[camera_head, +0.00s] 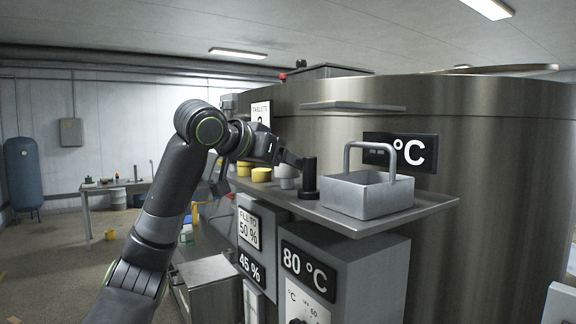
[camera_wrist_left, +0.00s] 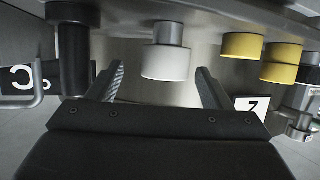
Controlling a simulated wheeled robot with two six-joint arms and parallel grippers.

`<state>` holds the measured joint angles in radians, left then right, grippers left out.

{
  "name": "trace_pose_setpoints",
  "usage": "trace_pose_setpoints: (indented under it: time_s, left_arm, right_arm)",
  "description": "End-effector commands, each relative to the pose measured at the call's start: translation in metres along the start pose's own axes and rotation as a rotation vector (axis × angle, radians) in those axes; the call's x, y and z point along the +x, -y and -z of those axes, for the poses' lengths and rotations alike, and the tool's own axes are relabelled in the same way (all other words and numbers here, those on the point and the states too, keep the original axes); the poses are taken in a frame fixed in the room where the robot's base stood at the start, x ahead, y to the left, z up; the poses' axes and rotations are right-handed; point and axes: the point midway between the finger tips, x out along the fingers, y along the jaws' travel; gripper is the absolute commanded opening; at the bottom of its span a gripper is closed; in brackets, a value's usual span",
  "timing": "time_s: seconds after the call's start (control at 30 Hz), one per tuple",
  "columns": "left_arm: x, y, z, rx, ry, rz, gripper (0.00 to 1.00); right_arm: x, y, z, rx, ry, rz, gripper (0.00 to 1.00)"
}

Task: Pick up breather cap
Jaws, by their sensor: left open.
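My left gripper (camera_head: 290,160) is open above the shelf, among the small parts there. In the left wrist view, where the scene appears upside down, its two fingers (camera_wrist_left: 161,78) are apart, with a pale grey-white cylindrical part (camera_wrist_left: 166,62) in the gap between them. That part also shows in the head view (camera_head: 286,172), partly hidden by the gripper. A black upright cylinder with a wider base (camera_head: 309,178) stands to its right; it also shows in the wrist view (camera_wrist_left: 74,60). Which part is the breather cap I cannot tell for certain. My right gripper is not in view.
Yellow round parts (camera_head: 261,174) stand left of the pale one on the metal shelf (camera_head: 430,207). A grey basket with a handle (camera_head: 366,194) stands at the right. A large steel tank (camera_head: 490,130) rises behind. Control boxes sit below the shelf.

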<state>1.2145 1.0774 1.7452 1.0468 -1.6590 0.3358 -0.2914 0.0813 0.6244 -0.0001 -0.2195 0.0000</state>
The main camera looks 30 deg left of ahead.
Motion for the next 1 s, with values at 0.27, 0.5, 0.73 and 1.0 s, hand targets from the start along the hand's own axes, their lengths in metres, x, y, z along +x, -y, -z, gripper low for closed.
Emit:
trace_pose_setpoints:
  time_s: [0.27,0.5,0.73,1.0]
  left_arm:
    - [0.026,0.006,0.002,-0.002,0.004,-0.001,0.73]
    - [0.050,0.006,-0.001,-0.001,0.001,-0.001,0.73]
    - [0.051,0.006,-0.002,0.000,-0.001,0.000,0.73]
    - [0.051,0.006,-0.002,0.000,0.000,0.000,0.41]
  right_arm:
    - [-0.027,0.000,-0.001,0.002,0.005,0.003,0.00]
    - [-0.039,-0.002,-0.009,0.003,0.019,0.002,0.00]
    - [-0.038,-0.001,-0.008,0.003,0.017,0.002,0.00]
    - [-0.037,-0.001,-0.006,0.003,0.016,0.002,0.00]
